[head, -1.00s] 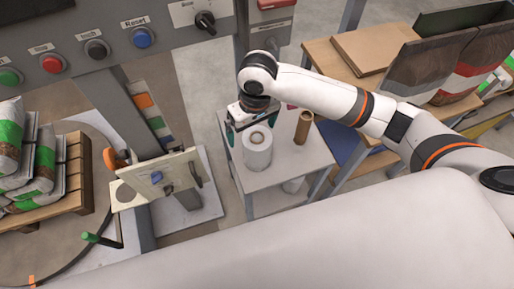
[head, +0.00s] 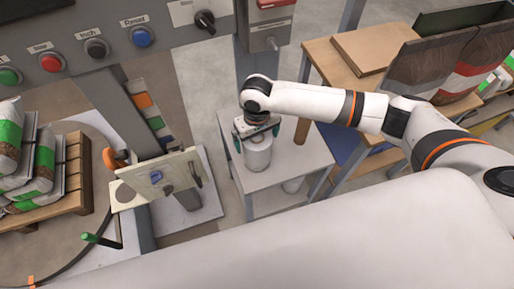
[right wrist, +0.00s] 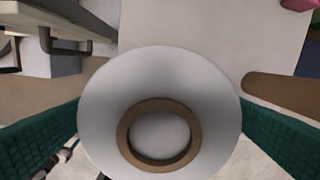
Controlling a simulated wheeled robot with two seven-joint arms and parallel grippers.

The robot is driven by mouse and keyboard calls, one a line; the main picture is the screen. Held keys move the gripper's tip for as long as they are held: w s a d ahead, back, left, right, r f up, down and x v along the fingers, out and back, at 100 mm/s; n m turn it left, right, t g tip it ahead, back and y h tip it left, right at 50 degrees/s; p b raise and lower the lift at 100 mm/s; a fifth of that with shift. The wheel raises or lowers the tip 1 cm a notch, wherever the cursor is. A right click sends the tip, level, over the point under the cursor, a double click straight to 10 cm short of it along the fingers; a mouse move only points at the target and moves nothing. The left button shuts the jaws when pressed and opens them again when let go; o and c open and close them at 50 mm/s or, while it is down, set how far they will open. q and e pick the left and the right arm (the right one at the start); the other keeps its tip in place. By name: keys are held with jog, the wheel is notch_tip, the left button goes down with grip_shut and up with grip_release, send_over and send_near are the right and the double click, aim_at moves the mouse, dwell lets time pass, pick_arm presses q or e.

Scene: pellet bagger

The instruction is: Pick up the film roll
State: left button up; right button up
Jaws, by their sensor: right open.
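The film roll (head: 257,156) is a white roll standing upright on the small grey table. In the right wrist view the film roll (right wrist: 105,95) is seen from above, with a brown core ring around a pale centre. My right gripper (head: 257,140) is right over the roll in the head view. In the right wrist view its two green finger pads stand open on either side of the roll, with the gripper (right wrist: 160,135) centred near the core. I cannot tell whether either pad touches the roll. My left gripper does not show.
The small grey table (head: 262,179) has a brown cardboard tube (head: 301,131) close to the right of the roll. A wooden table (head: 325,60) with a board and bags stands behind right. A control panel and post are at left.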

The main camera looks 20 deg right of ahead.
jog(key=shift+f, duration=0.85)
jog(key=shift+c, duration=0.3)
jog(key=c, duration=1.2)
jog(key=shift+c, duration=0.2)
jog(key=shift+r, duration=0.15)
